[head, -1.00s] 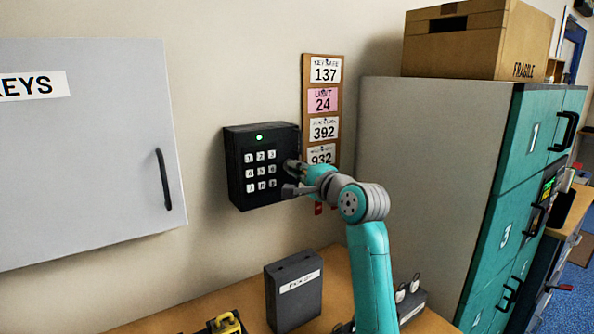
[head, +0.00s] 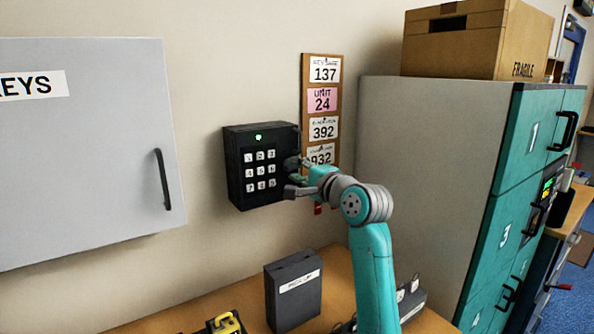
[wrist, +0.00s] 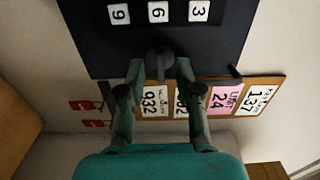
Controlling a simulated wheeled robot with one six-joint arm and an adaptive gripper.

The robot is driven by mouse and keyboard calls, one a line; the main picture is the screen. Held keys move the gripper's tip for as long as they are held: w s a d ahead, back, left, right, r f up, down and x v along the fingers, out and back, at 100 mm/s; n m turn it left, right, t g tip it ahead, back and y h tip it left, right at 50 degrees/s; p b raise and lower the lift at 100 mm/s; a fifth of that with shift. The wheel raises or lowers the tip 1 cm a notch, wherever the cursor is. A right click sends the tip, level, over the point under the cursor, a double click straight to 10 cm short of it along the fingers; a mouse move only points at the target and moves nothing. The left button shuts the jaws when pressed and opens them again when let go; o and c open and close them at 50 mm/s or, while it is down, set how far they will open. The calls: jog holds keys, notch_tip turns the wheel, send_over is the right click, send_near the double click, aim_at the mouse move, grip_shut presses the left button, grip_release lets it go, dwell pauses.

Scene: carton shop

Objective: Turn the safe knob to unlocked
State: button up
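The black safe (head: 235,170) is fixed to the wall, with a numbered keypad and a lit green light (head: 258,138). Its dark round knob (wrist: 160,62) shows in the wrist view at the safe's edge beside the keys. My gripper (head: 292,177) is at the right side of the safe front. In the wrist view my gripper (wrist: 160,72) has its two fingers apart, one on each side of the knob, with narrow gaps visible. I cannot tell whether the fingertips touch the safe face. The gripper hides the knob in the head view.
A board of number cards (head: 322,100) hangs right of the safe. A grey KEYS cabinet (head: 90,150) is at left. Teal lockers (head: 510,210) stand at right with a carton (head: 470,40) on top. A dark box (head: 293,290) stands on the wooden bench below.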

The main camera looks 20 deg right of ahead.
jog(key=v, duration=1.1)
jog(key=shift+s+d, duration=0.1)
jog(key=shift+s, duration=0.1)
